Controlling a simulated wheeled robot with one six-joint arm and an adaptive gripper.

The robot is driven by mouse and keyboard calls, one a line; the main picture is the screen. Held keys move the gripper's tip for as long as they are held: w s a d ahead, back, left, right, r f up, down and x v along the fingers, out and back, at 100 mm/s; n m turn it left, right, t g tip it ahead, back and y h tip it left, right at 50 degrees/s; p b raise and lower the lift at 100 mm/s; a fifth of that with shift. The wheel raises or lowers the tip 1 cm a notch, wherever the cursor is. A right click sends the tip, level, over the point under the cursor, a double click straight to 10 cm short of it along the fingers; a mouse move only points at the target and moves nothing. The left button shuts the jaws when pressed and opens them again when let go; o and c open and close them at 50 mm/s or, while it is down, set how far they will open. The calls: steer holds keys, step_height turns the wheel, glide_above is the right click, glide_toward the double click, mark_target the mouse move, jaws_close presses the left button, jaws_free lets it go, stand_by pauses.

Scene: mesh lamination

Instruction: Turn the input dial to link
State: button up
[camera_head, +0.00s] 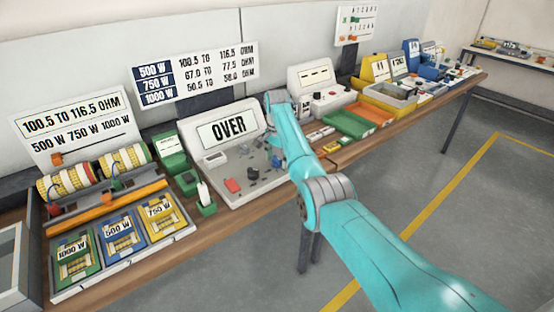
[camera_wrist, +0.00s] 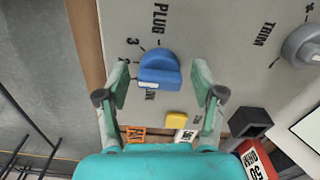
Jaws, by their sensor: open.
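The blue input dial (camera_wrist: 160,66) sits on a grey panel face (camera_wrist: 215,35) in the wrist view. Printed marks surround it, with "PLUG" above, "3" to the left and a partly hidden word ending in "NK" below. I cannot tell exactly which mark it points to. My gripper (camera_wrist: 161,78) is open, with one finger on each side of the dial and a visible gap to it. In the head view my arm reaches over the tester with the "OVER" display (camera_head: 228,128), and it hides the fingertips.
A grey "TRIM" knob (camera_wrist: 300,45) is to the right in the wrist view. A yellow block (camera_wrist: 176,118) and a black open box (camera_wrist: 250,122) lie near my fingers. Green and orange trays (camera_head: 345,124) stand right of the tester on the bench.

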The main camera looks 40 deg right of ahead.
steer(key=c, duration=1.1)
steer(key=n, duration=0.3)
steer(key=shift+n, duration=0.4)
steer(key=n, duration=0.4)
steer(key=shift+n, duration=0.3)
steer(key=n, duration=0.3)
steer(key=shift+n, duration=2.2)
